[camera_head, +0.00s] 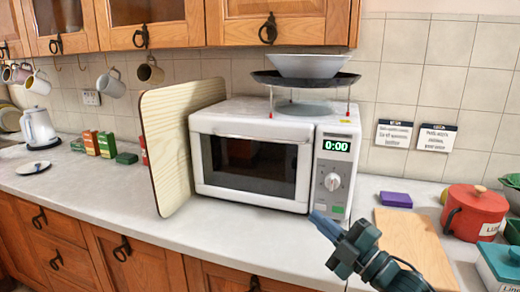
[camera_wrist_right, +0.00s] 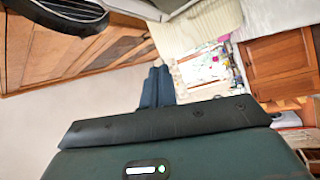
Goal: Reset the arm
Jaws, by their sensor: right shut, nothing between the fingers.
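My right gripper (camera_head: 322,222) reaches in from the lower right in the head view. Its blue fingers are together, with nothing between them, in front of the microwave's lower right corner. In the right wrist view the two blue fingers (camera_wrist_right: 157,87) lie side by side. The white microwave (camera_head: 265,157) stands on the counter with its door closed and its display reading 0:00. My left gripper does not show in either view.
A red pot (camera_head: 474,212) and a purple block (camera_head: 396,199) are nearby. A tall board (camera_head: 170,140) leans left of the microwave. The front counter strip (camera_head: 190,235) is clear.

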